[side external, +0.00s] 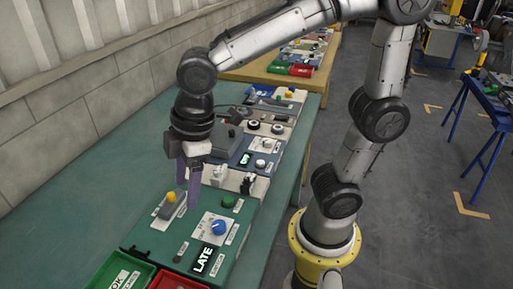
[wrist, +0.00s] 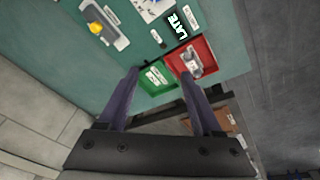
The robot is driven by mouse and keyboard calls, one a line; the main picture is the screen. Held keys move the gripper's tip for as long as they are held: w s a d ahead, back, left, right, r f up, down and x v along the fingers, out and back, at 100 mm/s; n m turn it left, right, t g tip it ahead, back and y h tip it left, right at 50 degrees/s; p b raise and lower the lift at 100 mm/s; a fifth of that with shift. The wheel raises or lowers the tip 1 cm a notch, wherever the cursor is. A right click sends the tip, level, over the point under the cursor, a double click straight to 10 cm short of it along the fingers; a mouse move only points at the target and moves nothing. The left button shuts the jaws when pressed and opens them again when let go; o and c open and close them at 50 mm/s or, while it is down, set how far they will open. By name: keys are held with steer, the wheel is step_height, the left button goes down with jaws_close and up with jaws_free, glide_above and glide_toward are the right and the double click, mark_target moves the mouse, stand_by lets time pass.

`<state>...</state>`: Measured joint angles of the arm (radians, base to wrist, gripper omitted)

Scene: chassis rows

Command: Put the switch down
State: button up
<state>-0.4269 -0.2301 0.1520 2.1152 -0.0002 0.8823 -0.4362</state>
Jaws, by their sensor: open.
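My gripper (side external: 187,192) has two purple fingers, apart and empty, pointing down above the near panel, close to the yellow slider knob (side external: 170,198). In the wrist view my gripper (wrist: 160,74) is open, its fingertips on either side of the green tray.
The near panel also has a blue dial (side external: 218,227) and a green button (side external: 229,202). A green OK tray (side external: 122,277) and a red tray (side external: 172,281) sit at the front; the red one holds a grey part (wrist: 191,62). More panels with white switch blocks (side external: 217,174) stand behind.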

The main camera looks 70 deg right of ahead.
steer(key=s+d+r+m+t+h, duration=0.1)
steer(key=s+d+r+m+t, duration=0.1)
steer(key=s+d+m, duration=0.7)
steer(key=s+d+t, duration=0.1)
steer(key=d, duration=0.2)
steer(key=shift+s+r+m, duration=0.15)
steer(key=shift+r+m, duration=0.1)
steer(key=shift+m, duration=0.15)
stand_by(0.4)
